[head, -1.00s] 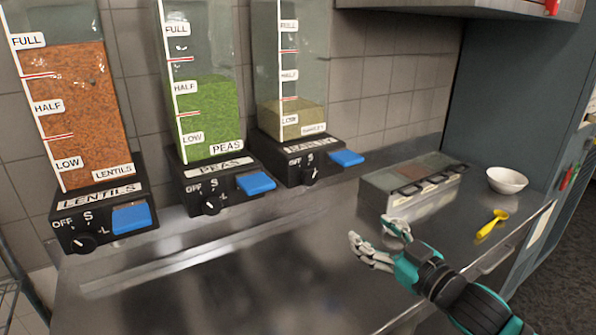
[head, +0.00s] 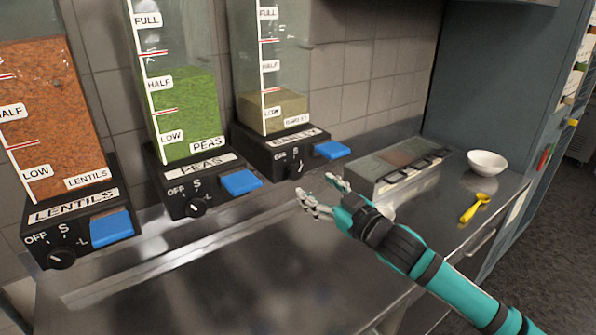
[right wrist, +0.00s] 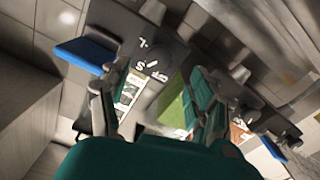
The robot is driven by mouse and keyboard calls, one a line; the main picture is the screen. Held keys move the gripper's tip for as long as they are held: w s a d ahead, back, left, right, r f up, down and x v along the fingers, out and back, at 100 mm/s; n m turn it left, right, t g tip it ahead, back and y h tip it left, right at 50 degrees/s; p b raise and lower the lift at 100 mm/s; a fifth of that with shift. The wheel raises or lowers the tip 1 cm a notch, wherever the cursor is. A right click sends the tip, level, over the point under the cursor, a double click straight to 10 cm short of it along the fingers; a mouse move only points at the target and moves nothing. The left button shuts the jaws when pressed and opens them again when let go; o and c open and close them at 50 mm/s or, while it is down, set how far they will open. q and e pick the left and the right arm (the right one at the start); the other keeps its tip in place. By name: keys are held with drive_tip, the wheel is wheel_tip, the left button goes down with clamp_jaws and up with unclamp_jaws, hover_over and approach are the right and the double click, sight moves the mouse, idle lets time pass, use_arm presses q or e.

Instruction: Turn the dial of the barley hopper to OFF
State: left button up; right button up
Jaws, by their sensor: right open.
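The barley hopper (head: 272,108) is the right-hand one of three wall dispensers in the head view, partly filled with tan grain. Its black base carries a dial (head: 295,168), OFF and S marks and a blue lever (head: 332,149). The dial's exact setting is too small to read. My right gripper (head: 319,191) is open and empty, a little below and to the right of the dial, apart from it. In the right wrist view the base, its lettering and its blue lever (right wrist: 85,54) show beyond my spread fingers (right wrist: 160,108). My left gripper is not in view.
The peas hopper (head: 183,112) and lentils hopper (head: 48,115) stand to the left, each with a dial and blue lever. The steel counter (head: 250,265) in front is clear.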

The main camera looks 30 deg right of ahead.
sight(298, 175)
drive_tip(key=w, duration=0.2)
drive_tip(key=w+p, duration=0.1)
drive_tip(key=w, duration=0.1)
drive_tip(key=w+a, duration=0.1)
drive_tip(key=w, duration=0.2)
drive_tip(key=shift+p, duration=0.3)
drive_tip(key=shift+w+a, duration=0.1)
drive_tip(key=shift+w, duration=0.45)
drive_tip(key=shift+c, duration=0.4)
drive_tip(key=c, duration=1.1)
